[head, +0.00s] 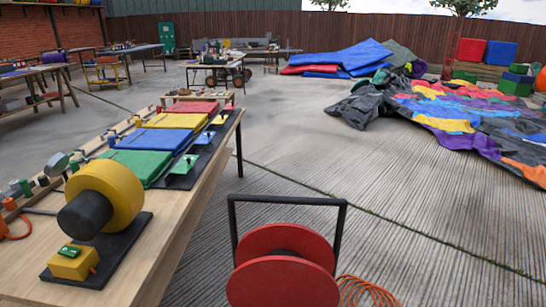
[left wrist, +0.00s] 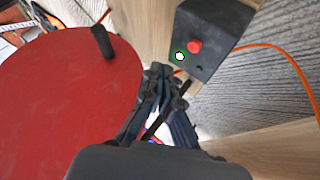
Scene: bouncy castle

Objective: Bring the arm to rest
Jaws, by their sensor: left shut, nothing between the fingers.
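My left gripper (left wrist: 165,80) shows in the left wrist view, its dark fingers closed together with nothing between them. A red disc (left wrist: 70,100) with a black peg is to its left. A dark box (left wrist: 212,40) with a red button and a small green-and-white mark is just beyond the fingertips. I cannot tell whether the fingertips touch the box. Neither arm shows in the head view, and my right gripper is in no view.
In the head view, a wooden table (head: 187,235) on the left carries a yellow drum (head: 125,188) and coloured panels (head: 170,135). A red reel (head: 285,285) with a black frame stands front centre, beside orange cord (head: 368,292). Open paving lies right; colourful fabric (head: 450,110) lies beyond.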

